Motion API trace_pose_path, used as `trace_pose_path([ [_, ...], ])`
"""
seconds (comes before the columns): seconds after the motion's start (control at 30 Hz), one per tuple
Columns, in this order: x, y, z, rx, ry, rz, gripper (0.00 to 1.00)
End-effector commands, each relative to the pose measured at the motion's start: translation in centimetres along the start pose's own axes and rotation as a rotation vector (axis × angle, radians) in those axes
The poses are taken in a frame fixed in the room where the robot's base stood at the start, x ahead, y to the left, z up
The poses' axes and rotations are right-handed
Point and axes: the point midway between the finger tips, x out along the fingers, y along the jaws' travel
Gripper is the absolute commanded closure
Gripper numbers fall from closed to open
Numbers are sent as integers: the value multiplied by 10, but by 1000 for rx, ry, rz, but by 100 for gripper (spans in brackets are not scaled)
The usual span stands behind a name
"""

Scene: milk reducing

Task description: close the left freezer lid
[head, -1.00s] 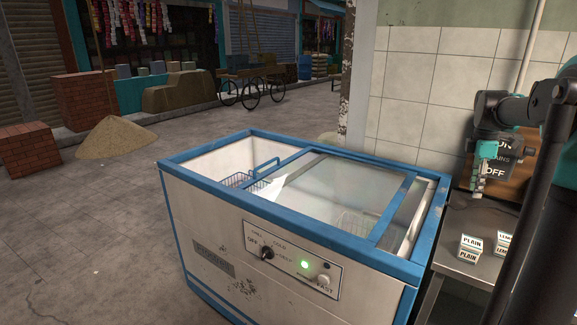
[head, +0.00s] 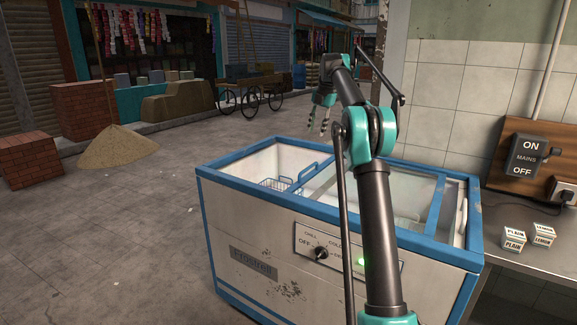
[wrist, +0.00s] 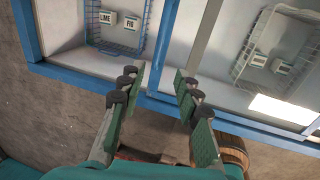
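The chest freezer (head: 255,235) has a white body and blue rim. Its left lid (head: 437,203), blue-framed glass, sits slid to the right, leaving the left part of the well open. The lid's blue handle (head: 308,171) shows near its left edge, left of my arm, which hides part of the lid. My gripper (head: 322,122) hangs fingers-down above the back of the freezer in the head view. In the wrist view my gripper (wrist: 158,80) is open and empty, its fingers over the freezer rim (wrist: 80,80) near the lid's blue edge bar (wrist: 165,40). No contact is clear.
A wire basket (wrist: 115,35) with small boxes is in the open well. A counter (head: 525,260) with small cartons (head: 515,240) and a mains switch (head: 527,155) stand at the right. Open paving (head: 110,240) lies left of the freezer.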

Motion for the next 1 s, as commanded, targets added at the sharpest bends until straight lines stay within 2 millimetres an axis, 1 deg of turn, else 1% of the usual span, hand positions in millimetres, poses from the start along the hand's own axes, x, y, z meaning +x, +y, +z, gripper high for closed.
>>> trace_pose_path([
  [0.17,20,0,0,0,0,0,67],
  [0.7,125,0,0,1,0,-1,67],
  [0.8,142,0,0,2,0,-1,67],
  [0.9,155,0,0,2,0,-1,67],
  [1.0,165,0,0,2,0,-1,67],
])
